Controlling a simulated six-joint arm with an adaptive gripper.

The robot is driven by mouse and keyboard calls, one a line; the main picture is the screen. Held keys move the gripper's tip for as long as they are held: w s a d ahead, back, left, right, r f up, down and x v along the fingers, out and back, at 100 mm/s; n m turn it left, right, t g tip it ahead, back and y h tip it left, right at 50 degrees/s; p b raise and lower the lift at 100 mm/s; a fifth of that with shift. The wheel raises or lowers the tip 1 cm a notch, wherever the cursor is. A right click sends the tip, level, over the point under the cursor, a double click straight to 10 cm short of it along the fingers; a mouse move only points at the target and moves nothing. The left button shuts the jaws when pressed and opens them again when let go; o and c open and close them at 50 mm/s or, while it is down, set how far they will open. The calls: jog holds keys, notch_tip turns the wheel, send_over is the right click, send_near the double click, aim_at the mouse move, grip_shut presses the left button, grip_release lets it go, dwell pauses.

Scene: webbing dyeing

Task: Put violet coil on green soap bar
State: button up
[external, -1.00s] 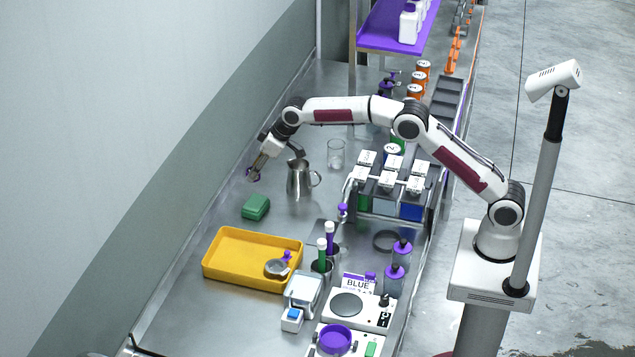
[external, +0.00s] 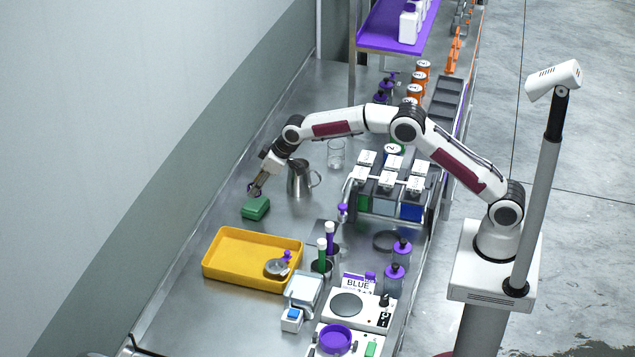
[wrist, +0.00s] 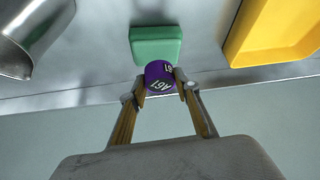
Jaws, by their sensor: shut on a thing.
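The violet coil (wrist: 160,78) is a small round purple piece with white marks. My gripper (wrist: 159,82) is shut on it, with one finger on each side. In the external view my gripper (external: 254,190) is just above the green soap bar (external: 256,208), and the coil is mostly hidden by the fingers. In the wrist view the green soap bar (wrist: 156,42) lies flat on the metal bench, and the coil overlaps its edge in the picture. I cannot tell whether the coil touches the bar.
A yellow tray (external: 225,275) with a small strainer-like cup stands in front of the bar. A metal jug (external: 299,180) and a glass beaker (external: 336,154) stand to its right. A wall runs along the left edge of the bench. The bench around the bar is clear.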

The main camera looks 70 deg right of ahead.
jog(key=shift+f, duration=1.45)
jog(key=shift+f, duration=0.1)
jog(key=o, duration=1.1)
jog(key=shift+c, duration=0.2)
jog(key=shift+v, duration=0.8)
jog(key=v, duration=1)
jog(key=shift+r, duration=0.35)
jog(key=shift+s, duration=0.1)
